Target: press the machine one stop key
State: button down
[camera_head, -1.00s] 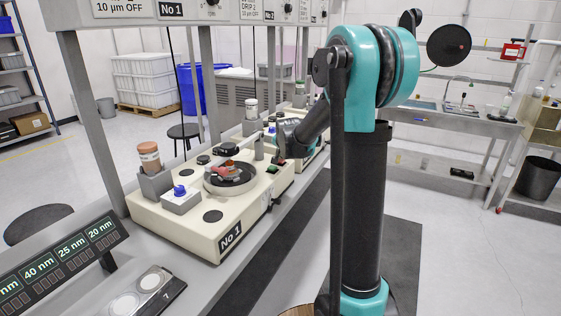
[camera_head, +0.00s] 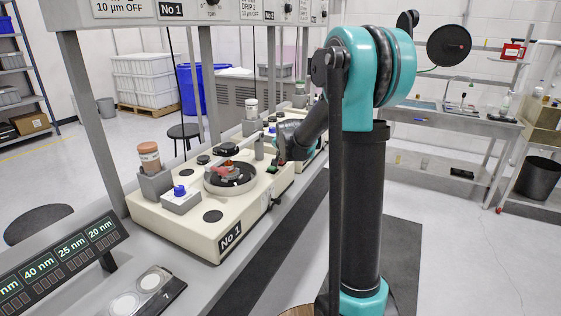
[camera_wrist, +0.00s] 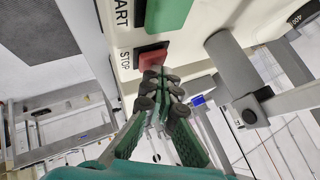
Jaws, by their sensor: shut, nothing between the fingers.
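Machine one is the cream unit labelled No 1 (camera_head: 230,238) on the bench in the head view. Its red stop key (camera_wrist: 152,59) shows in the wrist view beside the printed word STOP, with the green start key (camera_wrist: 168,14) above it. My gripper (camera_wrist: 160,75) is shut and empty, its fingertips at the lower edge of the red key. I cannot tell whether they touch it or whether the key is pressed in. In the head view my gripper is at the machine's far right end, mostly hidden by my arm.
In the wrist view a grey post with a bracket (camera_wrist: 232,65) stands close right of my fingers. Open floor lies right of the bench.

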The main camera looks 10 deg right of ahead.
aim_at(281, 162)
jog(key=shift+r, duration=0.85)
jog(key=shift+r, duration=0.1)
jog(key=shift+r, duration=2.4)
jog(key=shift+s, duration=0.1)
jog(key=s+d+f+n+g, duration=0.1)
jog(key=s+f+n, duration=0.2)
jog(key=s, duration=1)
jog(key=s+d+f+n+g, duration=0.1)
jog(key=s+f+n+g, duration=0.1)
jog(key=s+f, duration=0.7)
jog(key=s+d+f+n+g, duration=0.2)
jog(key=s+f+n, duration=0.2)
jog(key=s, duration=1.4)
notch_tip(281, 162, down, 3)
jog(key=shift+s, duration=0.35)
